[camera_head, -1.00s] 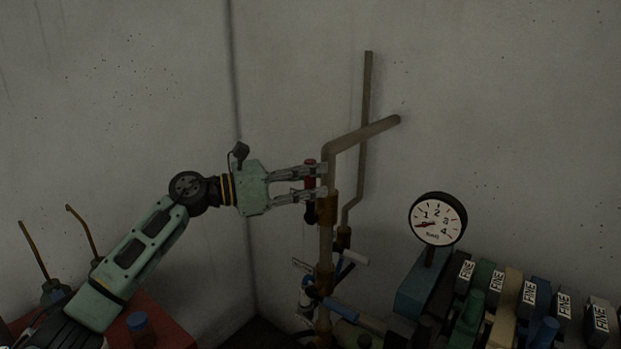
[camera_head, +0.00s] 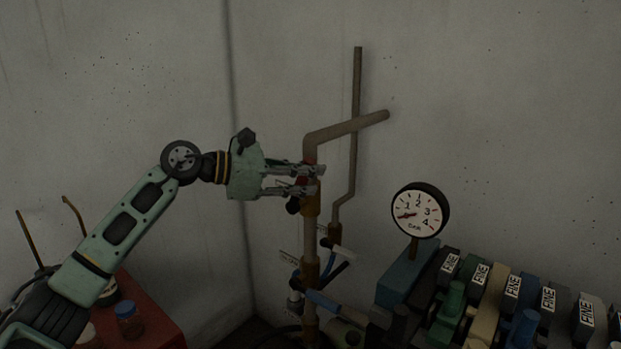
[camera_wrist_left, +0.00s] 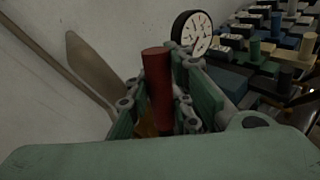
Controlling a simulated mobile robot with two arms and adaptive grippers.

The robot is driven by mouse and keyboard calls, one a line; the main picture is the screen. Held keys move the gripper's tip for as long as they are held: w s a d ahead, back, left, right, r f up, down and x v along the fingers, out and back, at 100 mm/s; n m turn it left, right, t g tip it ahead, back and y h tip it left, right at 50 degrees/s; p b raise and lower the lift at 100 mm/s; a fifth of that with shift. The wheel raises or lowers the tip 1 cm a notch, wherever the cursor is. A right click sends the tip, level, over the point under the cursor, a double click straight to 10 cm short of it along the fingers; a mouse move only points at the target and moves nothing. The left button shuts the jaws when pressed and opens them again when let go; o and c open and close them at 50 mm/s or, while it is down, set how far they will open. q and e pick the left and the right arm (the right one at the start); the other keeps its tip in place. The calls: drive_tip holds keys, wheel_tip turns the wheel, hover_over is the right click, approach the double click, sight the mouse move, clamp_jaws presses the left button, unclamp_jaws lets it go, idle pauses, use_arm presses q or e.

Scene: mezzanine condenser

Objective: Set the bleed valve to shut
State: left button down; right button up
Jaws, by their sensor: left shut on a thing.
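A red handle (camera_head: 306,182) sits on a brown valve body (camera_head: 312,204) high on the upright pipe (camera_head: 312,237). No label on it shows, so I cannot tell that it is the bleed valve. My left gripper (camera_head: 314,180) comes from the left and is shut on this handle. The fingers hide most of it in the head view. In the left wrist view the red handle (camera_wrist_left: 157,85) stands between the fingers of my left gripper (camera_wrist_left: 165,90). My right gripper is not in view.
A round gauge (camera_head: 419,211) stands to the right, behind a row of coloured blocks marked FINE (camera_head: 513,286). A red cabinet (camera_head: 150,330) is at lower left. The walls are close behind the pipe.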

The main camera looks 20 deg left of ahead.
use_arm(q)
drive_tip(key=shift+s+d+f+m+y, duration=0.2)
drive_tip(key=shift+d+m+y, duration=0.1)
drive_tip(key=shift+d+m, duration=0.1)
drive_tip(key=s+d+f+m+t+y+b, duration=0.1)
drive_tip(key=d+f+m+y+b, duration=0.3)
drive_tip(key=f+m+y+b, duration=0.3)
drive_tip(key=shift+s+d+f+y+b, duration=0.3)
drive_tip(key=shift+f+b, duration=0.5)
drive_tip(key=shift+b, duration=0.65)
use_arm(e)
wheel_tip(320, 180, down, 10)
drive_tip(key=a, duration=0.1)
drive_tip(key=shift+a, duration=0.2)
use_arm(q)
drive_tip(key=shift+f, duration=0.1)
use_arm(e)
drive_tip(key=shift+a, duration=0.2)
use_arm(q)
drive_tip(key=c, duration=1.6)
unclamp_jaws()
drive_tip(key=shift+s+a, duration=0.1)
drive_tip(key=shift+s, duration=0.05)
drive_tip(key=shift+o, duration=0.2)
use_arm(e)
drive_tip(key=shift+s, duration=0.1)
